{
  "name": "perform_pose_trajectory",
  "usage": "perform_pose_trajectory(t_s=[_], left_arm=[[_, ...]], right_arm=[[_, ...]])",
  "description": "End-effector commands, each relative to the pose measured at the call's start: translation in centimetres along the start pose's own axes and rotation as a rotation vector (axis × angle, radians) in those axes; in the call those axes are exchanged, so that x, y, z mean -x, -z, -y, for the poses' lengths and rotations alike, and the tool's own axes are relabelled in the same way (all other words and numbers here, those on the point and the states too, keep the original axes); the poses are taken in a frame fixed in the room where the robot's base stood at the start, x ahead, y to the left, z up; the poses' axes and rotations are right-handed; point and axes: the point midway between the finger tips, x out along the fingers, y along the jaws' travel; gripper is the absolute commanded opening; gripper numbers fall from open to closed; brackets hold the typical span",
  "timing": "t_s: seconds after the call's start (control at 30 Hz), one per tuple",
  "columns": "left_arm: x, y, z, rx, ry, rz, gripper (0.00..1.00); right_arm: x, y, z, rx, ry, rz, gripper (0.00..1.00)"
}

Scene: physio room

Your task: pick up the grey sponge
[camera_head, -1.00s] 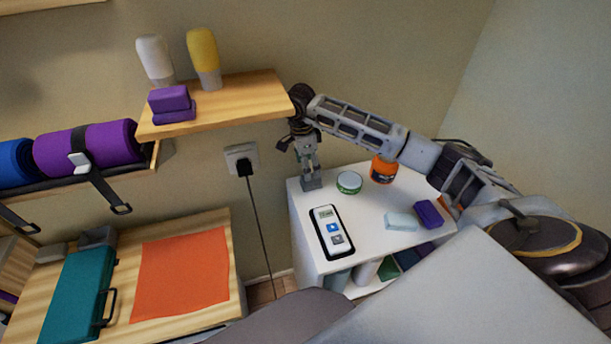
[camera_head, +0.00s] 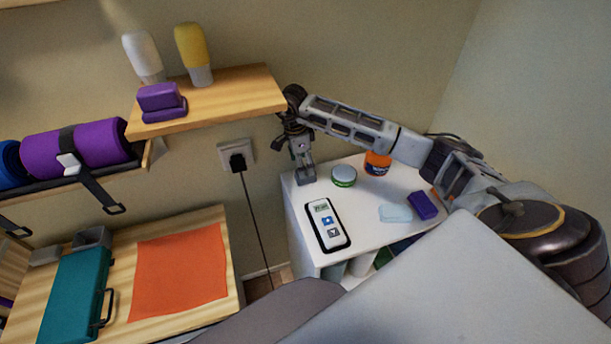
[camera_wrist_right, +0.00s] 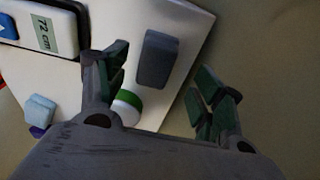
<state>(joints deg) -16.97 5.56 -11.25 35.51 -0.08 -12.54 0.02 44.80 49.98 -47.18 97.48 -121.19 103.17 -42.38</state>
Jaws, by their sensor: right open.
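The grey sponge (camera_wrist_right: 158,60) is a small dark grey block on the white table top, between my spread right fingers in the wrist view. In the head view it shows as a small grey block (camera_head: 306,177) at the table's back left corner, just below my right gripper (camera_head: 301,158). My right gripper (camera_wrist_right: 160,68) is open, with a finger on either side of the sponge; I see no contact. The head view does not show clearly how high the fingertips are above the table. My left gripper is not in view.
A green-and-white tin (camera_head: 343,176) stands close to the right gripper, with an orange jar (camera_head: 377,163) behind. A white handset (camera_head: 328,225), a pale blue block (camera_head: 395,213) and a purple block (camera_head: 423,205) lie nearer. A wooden shelf (camera_head: 228,98) is left of the gripper.

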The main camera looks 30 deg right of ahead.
Motion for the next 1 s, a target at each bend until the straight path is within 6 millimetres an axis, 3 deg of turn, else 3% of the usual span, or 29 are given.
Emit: perform_pose_trajectory(t_s=[0.47, 1.0], left_arm=[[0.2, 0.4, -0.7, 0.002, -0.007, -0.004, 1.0], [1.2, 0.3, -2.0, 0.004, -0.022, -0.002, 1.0]], right_arm=[[-0.6, 0.1, -0.1, 0.0, -0.001, 0.001, 0.68], [-5.0, 0.4, -0.5, 0.0, 0.0, 0.0, 0.68]])
